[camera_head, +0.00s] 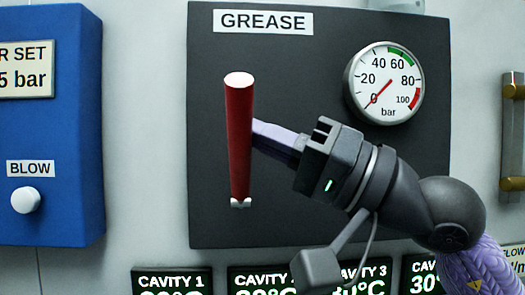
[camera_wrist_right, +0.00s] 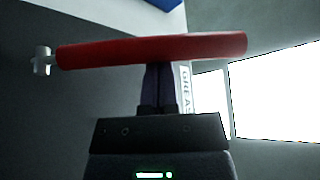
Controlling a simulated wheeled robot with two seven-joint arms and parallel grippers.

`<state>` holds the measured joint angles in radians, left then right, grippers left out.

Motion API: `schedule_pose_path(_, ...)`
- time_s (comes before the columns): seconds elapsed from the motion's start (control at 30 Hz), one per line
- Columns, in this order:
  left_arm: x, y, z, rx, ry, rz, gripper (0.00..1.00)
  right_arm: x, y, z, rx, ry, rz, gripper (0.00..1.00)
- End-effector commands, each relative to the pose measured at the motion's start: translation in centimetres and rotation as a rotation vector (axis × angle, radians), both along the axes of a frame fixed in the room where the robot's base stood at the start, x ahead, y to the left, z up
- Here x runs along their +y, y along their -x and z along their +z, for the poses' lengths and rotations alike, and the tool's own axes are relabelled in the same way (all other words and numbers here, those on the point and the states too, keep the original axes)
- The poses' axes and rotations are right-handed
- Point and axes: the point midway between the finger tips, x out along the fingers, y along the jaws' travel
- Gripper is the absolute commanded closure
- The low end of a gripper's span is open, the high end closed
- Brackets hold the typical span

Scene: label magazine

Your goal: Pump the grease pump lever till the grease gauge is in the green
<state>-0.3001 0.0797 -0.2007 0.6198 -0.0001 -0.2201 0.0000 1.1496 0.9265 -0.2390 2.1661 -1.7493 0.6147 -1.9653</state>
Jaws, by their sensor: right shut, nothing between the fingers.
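The red grease pump lever (camera_head: 239,135) stands upright on the dark panel (camera_head: 290,215) under the GREASE label (camera_head: 263,22), with its white pivot at the bottom. In the right wrist view the lever (camera_wrist_right: 150,49) lies across the top. The grease gauge (camera_head: 384,83) is right of it; its red needle points at about 0, and the green band is near 60. My right gripper (camera_head: 258,135) is shut with nothing in it. Its fingertips reach the lever's right side and are partly hidden by it; whether they touch it I cannot tell. My left gripper is not in view.
A blue box (camera_head: 50,120) with a white BLOW knob (camera_head: 26,200) stands at the left. Cavity displays (camera_head: 172,282) line the bottom edge below the panel. A brass-ended tube (camera_head: 513,130) is at the right edge. The panel left of the lever is clear.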

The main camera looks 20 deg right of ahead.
Motion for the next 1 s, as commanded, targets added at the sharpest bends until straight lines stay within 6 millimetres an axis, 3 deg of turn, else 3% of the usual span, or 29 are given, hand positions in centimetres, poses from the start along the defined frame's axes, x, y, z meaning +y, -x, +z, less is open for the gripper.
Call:
schedule_pose_path(0.03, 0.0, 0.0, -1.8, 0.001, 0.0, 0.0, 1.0, 0.1, 0.3, -1.3, -0.037, 0.011, 0.003, 1.0)
schedule_pose_path(0.1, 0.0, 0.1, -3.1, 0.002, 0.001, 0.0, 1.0, 0.3, 0.8, -1.8, -0.101, 0.029, 0.003, 1.0)
schedule_pose_path(0.4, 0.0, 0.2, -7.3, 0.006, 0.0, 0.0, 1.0, 0.7, 2.2, -3.7, -0.301, 0.088, 0.002, 1.0)
schedule_pose_path(0.7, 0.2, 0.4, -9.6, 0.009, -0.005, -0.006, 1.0, 0.8, 2.6, -5.3, -0.297, 0.089, 0.002, 1.0)
schedule_pose_path(1.0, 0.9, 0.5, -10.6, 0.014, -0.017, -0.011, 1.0, 0.9, 2.7, -6.1, -0.295, 0.089, 0.002, 1.0)
